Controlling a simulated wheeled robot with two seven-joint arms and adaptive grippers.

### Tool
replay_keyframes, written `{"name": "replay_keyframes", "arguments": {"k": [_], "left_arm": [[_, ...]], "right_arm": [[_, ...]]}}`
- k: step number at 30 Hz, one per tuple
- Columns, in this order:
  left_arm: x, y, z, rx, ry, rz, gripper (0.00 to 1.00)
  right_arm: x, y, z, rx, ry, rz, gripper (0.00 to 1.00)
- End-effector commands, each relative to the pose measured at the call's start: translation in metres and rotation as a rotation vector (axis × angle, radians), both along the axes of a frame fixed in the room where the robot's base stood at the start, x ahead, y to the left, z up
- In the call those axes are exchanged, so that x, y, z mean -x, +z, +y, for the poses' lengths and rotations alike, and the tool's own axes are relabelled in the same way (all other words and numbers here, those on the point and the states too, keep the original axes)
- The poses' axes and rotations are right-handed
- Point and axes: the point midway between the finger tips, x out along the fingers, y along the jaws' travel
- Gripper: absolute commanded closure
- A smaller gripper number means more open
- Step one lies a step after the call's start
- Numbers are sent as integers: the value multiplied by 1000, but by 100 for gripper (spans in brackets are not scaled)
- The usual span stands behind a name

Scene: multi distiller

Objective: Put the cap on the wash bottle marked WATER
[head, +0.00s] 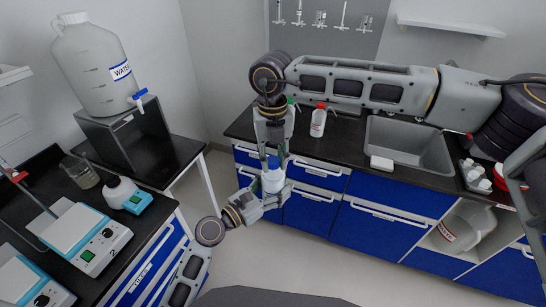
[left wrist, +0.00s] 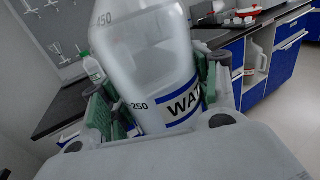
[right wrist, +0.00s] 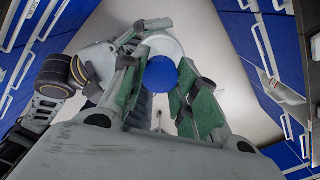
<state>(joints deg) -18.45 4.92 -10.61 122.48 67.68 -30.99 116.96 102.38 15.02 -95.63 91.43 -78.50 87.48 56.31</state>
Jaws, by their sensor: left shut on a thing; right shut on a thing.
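The WATER wash bottle (left wrist: 150,60), translucent white with a blue-edged label, is gripped between the green fingers of my left gripper (left wrist: 155,95). In the head view the bottle (head: 272,181) looks roughly upright, held above the floor in front of the blue cabinets. My right gripper (head: 272,153) points down from above the bottle. In the right wrist view, a round blue cap (right wrist: 162,73) lies between the fingers of my right gripper (right wrist: 158,80), with a white rim around it. Whether the cap touches the bottle's neck is hidden by the fingers.
A red-topped bottle (head: 319,121) stands on the back counter beside the sink (head: 408,145). A large WATER carboy (head: 92,70) stands on a dark stand at left. Hotplates (head: 85,238) and a beaker (head: 80,172) are on the left bench. The floor between is clear.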

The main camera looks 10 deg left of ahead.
Motion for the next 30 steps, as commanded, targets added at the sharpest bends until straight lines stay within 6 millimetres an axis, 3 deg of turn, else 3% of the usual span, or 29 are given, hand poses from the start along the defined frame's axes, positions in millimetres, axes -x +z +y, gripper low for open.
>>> {"name": "replay_keyframes", "arguments": {"k": [1, 6, 17, 30], "left_arm": [[1, 1, -2, 1, -6, -2, 52], [1, 2, -1, 1, -3, -2, 52], [0, 2, -1, 1, -1, -3, 52], [0, 2, 0, 1, 0, -3, 53]], "right_arm": [[-2, 1, 1, -5, -1, -5, 67], [-1, 1, 0, -2, 1, -3, 48], [0, 3, 0, -2, 3, -2, 48], [0, 38, 0, 0, 3, -1, 48]]}}
